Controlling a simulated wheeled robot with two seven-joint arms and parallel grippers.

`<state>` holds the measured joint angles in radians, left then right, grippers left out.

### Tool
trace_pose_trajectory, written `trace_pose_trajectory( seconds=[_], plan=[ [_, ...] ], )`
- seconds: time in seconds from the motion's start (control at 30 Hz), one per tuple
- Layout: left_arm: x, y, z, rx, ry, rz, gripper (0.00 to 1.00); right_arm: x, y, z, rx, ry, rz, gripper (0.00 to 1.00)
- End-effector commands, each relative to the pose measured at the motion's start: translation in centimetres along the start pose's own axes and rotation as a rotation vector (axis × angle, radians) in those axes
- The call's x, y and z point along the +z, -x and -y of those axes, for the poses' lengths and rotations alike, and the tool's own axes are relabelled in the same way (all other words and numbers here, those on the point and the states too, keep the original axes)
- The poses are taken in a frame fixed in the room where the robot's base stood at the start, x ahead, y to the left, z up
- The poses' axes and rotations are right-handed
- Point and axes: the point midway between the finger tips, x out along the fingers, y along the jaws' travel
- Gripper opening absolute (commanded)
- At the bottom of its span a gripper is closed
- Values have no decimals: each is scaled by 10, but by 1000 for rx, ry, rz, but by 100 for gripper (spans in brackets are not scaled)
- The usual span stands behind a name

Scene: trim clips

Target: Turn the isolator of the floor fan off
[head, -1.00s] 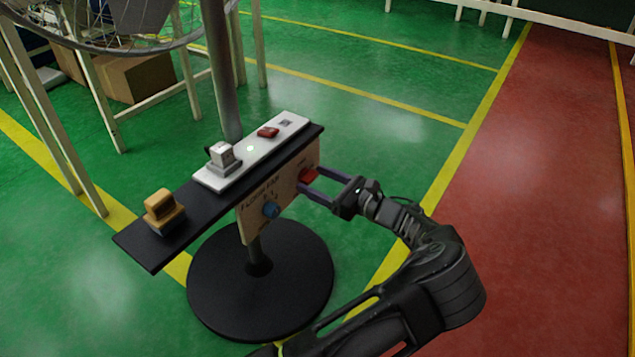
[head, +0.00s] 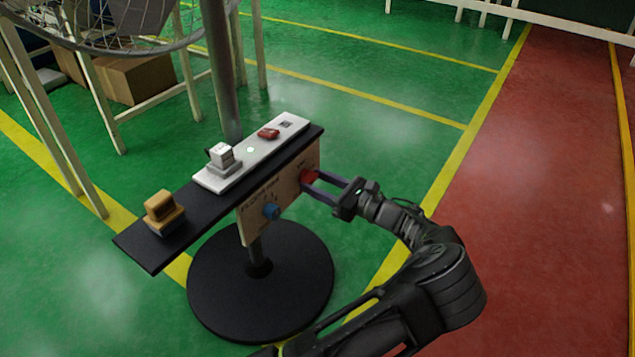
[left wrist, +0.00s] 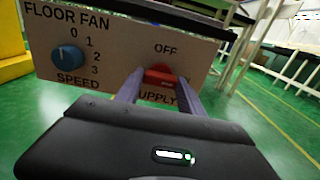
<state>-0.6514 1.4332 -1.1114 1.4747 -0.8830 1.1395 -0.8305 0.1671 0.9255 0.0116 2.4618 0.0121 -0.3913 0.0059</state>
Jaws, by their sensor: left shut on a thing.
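The floor fan's control panel (head: 285,195) is a pale board under a black shelf on a post. It also shows in the left wrist view (left wrist: 115,50), lettered FLOOR FAN, SPEED, OFF and SUPPLY. The red isolator handle (head: 309,177) is on the panel's right part. In the left wrist view the red handle (left wrist: 160,76) sits below the word OFF, between my fingers. My left gripper (head: 316,184) is shut on it. The fingers partly hide the handle and its lower markings, so I cannot tell its exact position. My right gripper is not in view.
A blue speed knob (head: 271,211) is left of the isolator. The black shelf (head: 200,213) carries a yellow-brown block (head: 163,210) and a white strip (head: 255,147) with small switches. A round black base (head: 230,290) stands below. The floor to the right is clear.

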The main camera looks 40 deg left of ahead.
Motion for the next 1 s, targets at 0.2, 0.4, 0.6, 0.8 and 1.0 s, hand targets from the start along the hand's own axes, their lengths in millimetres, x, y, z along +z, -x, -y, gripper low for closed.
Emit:
trace_pose_trajectory(
  seconds=[0.2, 0.4, 0.6, 0.8, 1.0],
  plan=[
    [0, 0, 0, 0, 43, 0, 5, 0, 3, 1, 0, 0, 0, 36],
    [1, 1, 0, 0, 142, -1, 5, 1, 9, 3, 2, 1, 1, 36],
    [2, 0, 0, 1, 296, -1, 5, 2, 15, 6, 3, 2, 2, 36],
    [1, 0, 0, 1, 482, -1, 5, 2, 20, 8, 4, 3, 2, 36],
    [0, 1, 0, 1, 671, -1, 5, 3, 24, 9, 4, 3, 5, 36]
  ],
)
